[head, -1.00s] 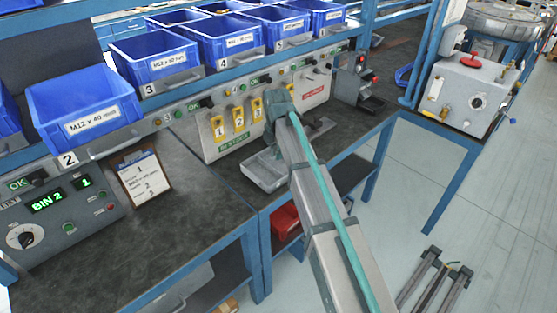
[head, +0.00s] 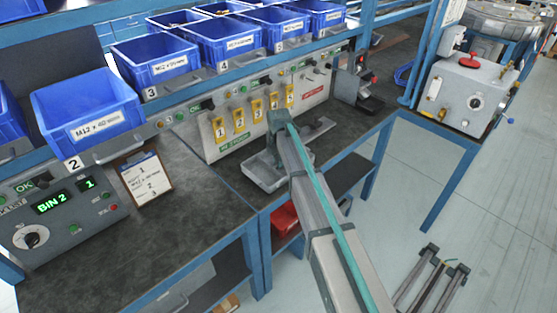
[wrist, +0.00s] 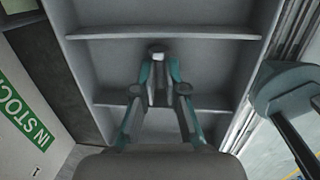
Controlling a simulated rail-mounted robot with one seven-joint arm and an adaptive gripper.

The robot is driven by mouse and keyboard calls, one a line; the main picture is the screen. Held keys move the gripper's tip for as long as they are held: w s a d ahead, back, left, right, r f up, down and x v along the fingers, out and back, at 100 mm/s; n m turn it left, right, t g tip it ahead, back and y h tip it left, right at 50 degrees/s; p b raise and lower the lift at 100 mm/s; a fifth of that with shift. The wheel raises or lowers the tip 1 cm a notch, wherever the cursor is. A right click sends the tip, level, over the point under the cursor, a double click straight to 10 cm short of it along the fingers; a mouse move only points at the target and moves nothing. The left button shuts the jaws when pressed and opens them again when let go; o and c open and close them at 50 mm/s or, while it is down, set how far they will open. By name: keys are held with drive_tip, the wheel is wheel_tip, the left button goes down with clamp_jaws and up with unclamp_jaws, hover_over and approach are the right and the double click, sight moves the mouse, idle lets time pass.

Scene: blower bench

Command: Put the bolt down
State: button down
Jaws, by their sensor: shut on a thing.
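The bolt (wrist: 156,50) shows in the wrist view as a pale head and short shank between my fingertips. My gripper (wrist: 159,75) is shut on it, with one teal finger on each side. Below is a grey tray (wrist: 215,68) with raised dividers; I cannot tell whether the bolt touches it. In the head view the tray (head: 272,184) sits at the bench's front edge. My gripper (head: 270,155) is over it, mostly hidden by my arm, and the bolt cannot be seen there.
A panel with yellow numbered tags (head: 238,119) stands behind the tray. Blue bins (head: 85,110) line the shelf above. A clipboard (head: 147,178) and a control box reading BIN 2 (head: 52,203) are at the left. Dark bench top (head: 190,225) left of the tray is clear.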

drive_tip(key=shift+f, duration=0.1)
drive_tip(key=c, duration=1.2)
unclamp_jaws()
drive_tip(key=r, duration=0.4)
drive_tip(key=s+r+b, duration=0.1)
drive_tip(key=r, duration=0.7)
drive_tip(key=shift+s+d+b, duration=0.1)
drive_tip(key=shift+s+b, duration=0.25)
drive_tip(key=shift+r, duration=0.1)
